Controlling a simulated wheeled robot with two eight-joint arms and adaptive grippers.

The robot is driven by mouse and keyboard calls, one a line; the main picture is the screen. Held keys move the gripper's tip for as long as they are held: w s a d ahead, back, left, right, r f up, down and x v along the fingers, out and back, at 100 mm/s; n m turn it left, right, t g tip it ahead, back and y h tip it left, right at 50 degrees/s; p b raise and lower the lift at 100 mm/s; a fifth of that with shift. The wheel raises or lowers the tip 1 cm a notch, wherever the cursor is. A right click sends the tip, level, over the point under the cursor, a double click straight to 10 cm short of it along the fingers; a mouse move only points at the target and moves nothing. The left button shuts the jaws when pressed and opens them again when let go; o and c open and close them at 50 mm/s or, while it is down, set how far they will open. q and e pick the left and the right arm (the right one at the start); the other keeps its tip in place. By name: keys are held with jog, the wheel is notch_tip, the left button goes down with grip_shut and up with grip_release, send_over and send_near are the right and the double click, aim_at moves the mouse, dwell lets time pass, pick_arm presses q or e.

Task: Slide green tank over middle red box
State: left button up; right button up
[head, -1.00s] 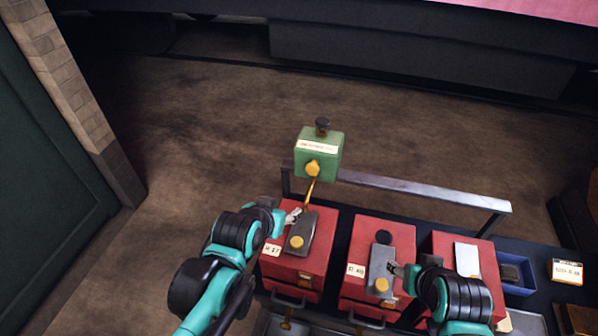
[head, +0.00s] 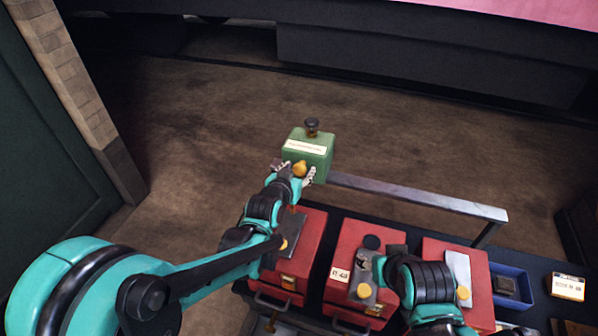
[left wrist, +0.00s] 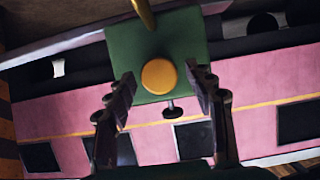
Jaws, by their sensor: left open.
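The green tank (head: 314,143) has a white label, a dark knob on top and a yellow knob (head: 299,169) on its front. It stands at the left end of the metal rail (head: 420,196), behind the left red box (head: 304,250). My left gripper (head: 298,174) is open in front of the tank, its fingers either side of the yellow knob. The left wrist view shows the tank (left wrist: 190,42) and the knob between spread fingers; contact is unclear. The middle red box (head: 352,250) has a dark round spot on top. My right gripper (head: 379,268) is at its grey plate (head: 362,281), fingers mostly hidden.
The right red box (head: 446,250) carries a pale plate. My left arm crosses in front of the left box. The brown floor behind the rail is clear.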

pick_arm(q)
jog(key=shift+w+d+f, duration=0.2)
jog(key=shift+w+f, duration=0.1)
jog(key=shift+w, duration=0.35)
grip_shut()
